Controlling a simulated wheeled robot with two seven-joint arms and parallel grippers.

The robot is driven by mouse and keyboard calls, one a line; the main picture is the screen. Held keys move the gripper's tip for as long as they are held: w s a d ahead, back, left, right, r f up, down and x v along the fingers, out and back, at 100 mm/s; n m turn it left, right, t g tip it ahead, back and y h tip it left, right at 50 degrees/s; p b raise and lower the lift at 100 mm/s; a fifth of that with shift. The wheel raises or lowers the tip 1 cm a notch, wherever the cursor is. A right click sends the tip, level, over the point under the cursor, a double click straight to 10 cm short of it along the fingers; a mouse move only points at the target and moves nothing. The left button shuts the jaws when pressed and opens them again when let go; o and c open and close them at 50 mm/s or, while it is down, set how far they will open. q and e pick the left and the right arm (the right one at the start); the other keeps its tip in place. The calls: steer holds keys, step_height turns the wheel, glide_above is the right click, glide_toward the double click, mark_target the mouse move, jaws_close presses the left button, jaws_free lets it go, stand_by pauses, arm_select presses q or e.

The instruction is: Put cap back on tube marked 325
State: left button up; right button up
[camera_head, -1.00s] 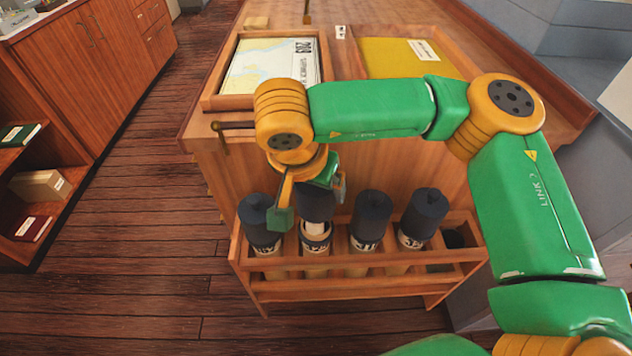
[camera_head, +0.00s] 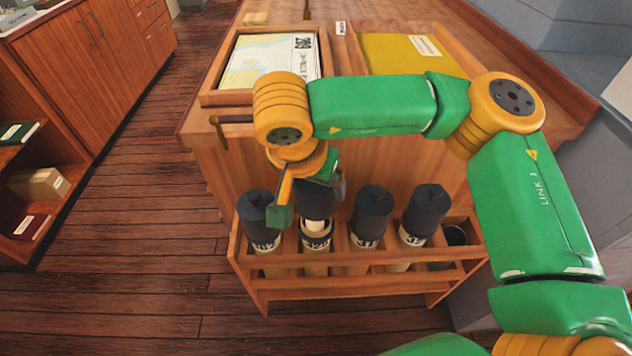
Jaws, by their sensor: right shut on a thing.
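A wooden rack (camera_head: 360,283) on the side of the chart table holds several tubes with dark caps and pale labels. The second tube from the left (camera_head: 315,241) is uncapped, with a dark rim and a whitish piece (camera_head: 316,225) showing at its mouth. My right gripper (camera_head: 312,201) is shut on a dark cap (camera_head: 318,207), held upright just above that mouth. I cannot tell whether cap and tube touch. The label's number is too small to read surely. My left gripper is not in view.
Capped tubes stand close on both sides, one at the left (camera_head: 258,212) and one at the right (camera_head: 372,212), with another capped tube (camera_head: 424,212) further right. The rack's rightmost slot (camera_head: 455,236) holds no capped tube. Chart trays lie on the table top above.

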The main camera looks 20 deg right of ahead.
steer(key=shift+f, duration=0.1)
steer(key=shift+f+b, duration=1)
steer(key=shift+b, duration=0.05)
steer(key=shift+f, duration=0.1)
steer(key=shift+f+b, duration=0.45)
steer(key=shift+b, duration=0.15)
steer(key=shift+f+b, duration=0.3)
steer(key=shift+b, duration=0.1)
steer(key=shift+f+b, duration=0.15)
steer(key=shift+b, duration=0.2)
stand_by(0.6)
steer(key=o, duration=1.1)
